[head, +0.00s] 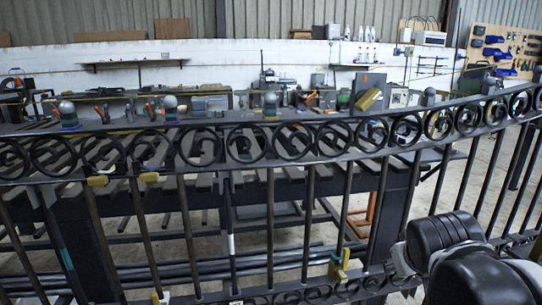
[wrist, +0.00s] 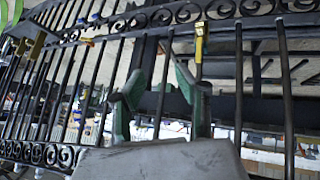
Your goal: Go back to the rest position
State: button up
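A black scroll gate (head: 205,168) with a band of rings and upright bars spans the head view; it also fills much of the wrist view (wrist: 238,95). My gripper (wrist: 160,88) shows in the wrist view with its two green-grey fingers spread apart. A gate bar shows between the fingers, and I cannot tell whether they touch it. Nothing is seen held. My dark arm links are at the lower right of the head view, and the gripper itself is not visible there.
Yellow clamps sit on the gate, one at the lower bar (head: 340,266) and one at the upper left (head: 97,181). A yellow piece also shows in the wrist view (wrist: 199,42). Behind the gate are a cluttered workbench (head: 220,102) and a tool board (head: 503,50).

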jog(key=s+a+f+y, duration=0.2)
jog(key=s+a+y, duration=0.1)
jog(key=s+a, duration=0.6)
notch_tip(320, 180, up, 18)
jog(key=s+d+p, duration=0.1)
jog(key=p, duration=1.7)
jog(key=shift+d+g, duration=0.15)
jog(key=shift+g, duration=0.15)
